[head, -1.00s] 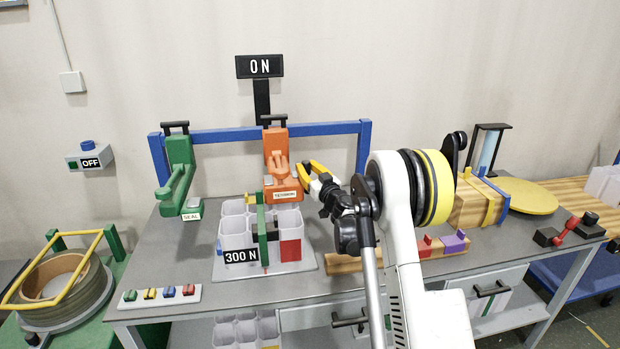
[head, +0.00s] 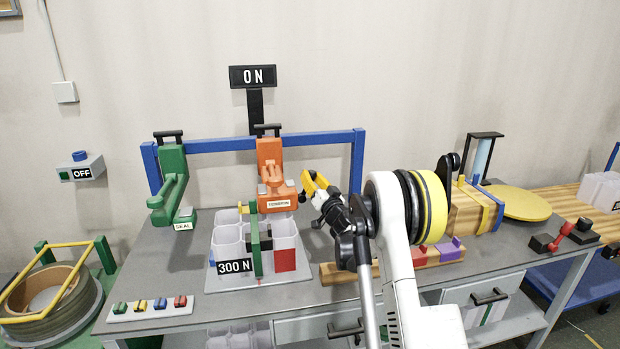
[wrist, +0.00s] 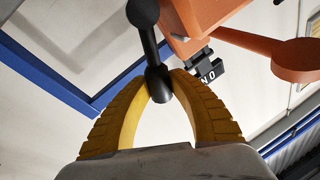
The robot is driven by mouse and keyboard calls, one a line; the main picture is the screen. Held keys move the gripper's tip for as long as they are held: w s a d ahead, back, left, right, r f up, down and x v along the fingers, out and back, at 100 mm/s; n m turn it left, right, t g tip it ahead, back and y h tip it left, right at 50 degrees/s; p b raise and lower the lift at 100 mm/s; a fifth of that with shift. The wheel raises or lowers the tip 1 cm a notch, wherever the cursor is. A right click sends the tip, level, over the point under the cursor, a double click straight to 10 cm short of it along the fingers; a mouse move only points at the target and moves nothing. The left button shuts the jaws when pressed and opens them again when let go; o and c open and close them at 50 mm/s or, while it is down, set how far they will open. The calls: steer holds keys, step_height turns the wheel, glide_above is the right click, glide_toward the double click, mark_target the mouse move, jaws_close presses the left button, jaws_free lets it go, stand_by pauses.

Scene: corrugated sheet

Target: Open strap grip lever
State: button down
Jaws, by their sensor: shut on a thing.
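The orange tensioner (head: 271,165), labelled TENSION, hangs from the blue frame. My gripper (head: 306,182) is at its right side, with its yellow fingers towards the tool. In the wrist view my gripper (wrist: 160,82) is shut on a black lever (wrist: 152,50). The lever's lower end sits between the two ridged yellow fingertips, and a round black knob shows above. The orange tensioner body (wrist: 205,15) is just beyond, with an orange arm ending in a rounded disc (wrist: 298,60) to the right. Where the black lever joins the tool is not clear.
The green SEAL tool (head: 172,185) hangs left of the tensioner. Below stands a grey bin block (head: 228,238) marked 300 N. The blue frame (head: 215,145) spans behind. A wooden block with coloured parts (head: 335,272) lies right of the bins.

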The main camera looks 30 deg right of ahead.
steer(key=c, duration=1.2)
jaws_free()
steer(key=shift+o, duration=0.2)
steer(key=shift+s, duration=0.1)
steer(key=v, duration=1.1)
steer(key=shift+s, duration=0.4)
steer(key=shift+f, duration=0.15)
